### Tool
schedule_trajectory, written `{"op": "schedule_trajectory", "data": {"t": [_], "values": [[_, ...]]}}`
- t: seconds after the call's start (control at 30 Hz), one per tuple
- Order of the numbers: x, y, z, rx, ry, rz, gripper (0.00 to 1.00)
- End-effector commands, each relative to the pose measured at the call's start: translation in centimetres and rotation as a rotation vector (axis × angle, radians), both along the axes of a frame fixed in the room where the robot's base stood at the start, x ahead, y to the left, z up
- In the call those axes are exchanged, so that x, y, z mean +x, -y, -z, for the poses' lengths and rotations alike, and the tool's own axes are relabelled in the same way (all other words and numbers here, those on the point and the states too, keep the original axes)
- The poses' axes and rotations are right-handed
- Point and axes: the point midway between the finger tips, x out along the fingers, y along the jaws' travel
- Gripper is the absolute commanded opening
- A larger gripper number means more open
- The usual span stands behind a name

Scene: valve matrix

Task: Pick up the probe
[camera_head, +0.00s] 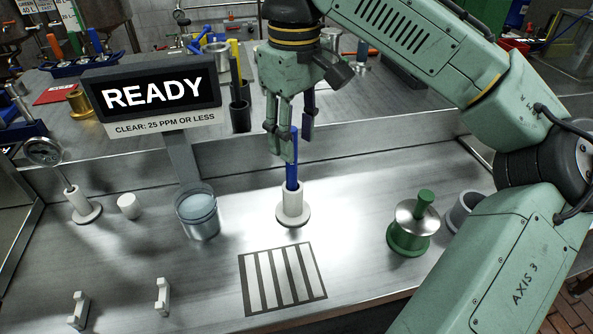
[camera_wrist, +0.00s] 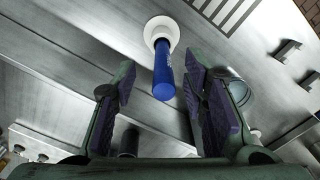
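The probe is a blue rod (camera_head: 292,174) standing upright in a white holder with a round foot (camera_head: 293,208) on the metal bench. In the wrist view the probe (camera_wrist: 164,78) points up toward the camera from its white holder (camera_wrist: 158,29). My gripper (camera_head: 294,143) points down over the probe. In the wrist view my gripper (camera_wrist: 161,78) is open, with the probe's upper end showing in the gap between the dark finger pads and space on both sides.
A glass beaker (camera_head: 199,214) and the READY display (camera_head: 152,95) stand left of the holder. A green-based weight (camera_head: 411,231) stands to the right. A striped plate (camera_head: 282,279) lies in front. Small white brackets (camera_head: 163,297) stand front left.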

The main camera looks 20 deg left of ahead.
Motion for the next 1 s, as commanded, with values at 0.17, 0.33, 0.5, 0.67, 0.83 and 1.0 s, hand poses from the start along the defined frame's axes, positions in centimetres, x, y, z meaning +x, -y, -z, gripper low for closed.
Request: {"op": "schedule_trajectory", "data": {"t": [0.17, 0.33, 0.5, 0.67, 0.83, 1.0], "values": [[-0.1, -0.1, 1.4, 0.002, 0.000, -0.001, 0.40], [-0.2, -0.2, 3.3, 0.000, 0.000, 0.000, 0.40], [-0.3, -0.4, 5.8, 0.001, 0.002, 0.001, 0.40], [-0.3, -0.4, 6.5, 0.002, 0.002, 0.000, 0.40], [-0.3, -0.4, 6.5, 0.002, 0.002, 0.000, 0.39], [-0.3, -0.4, 6.5, 0.002, 0.002, 0.000, 0.28]]}}
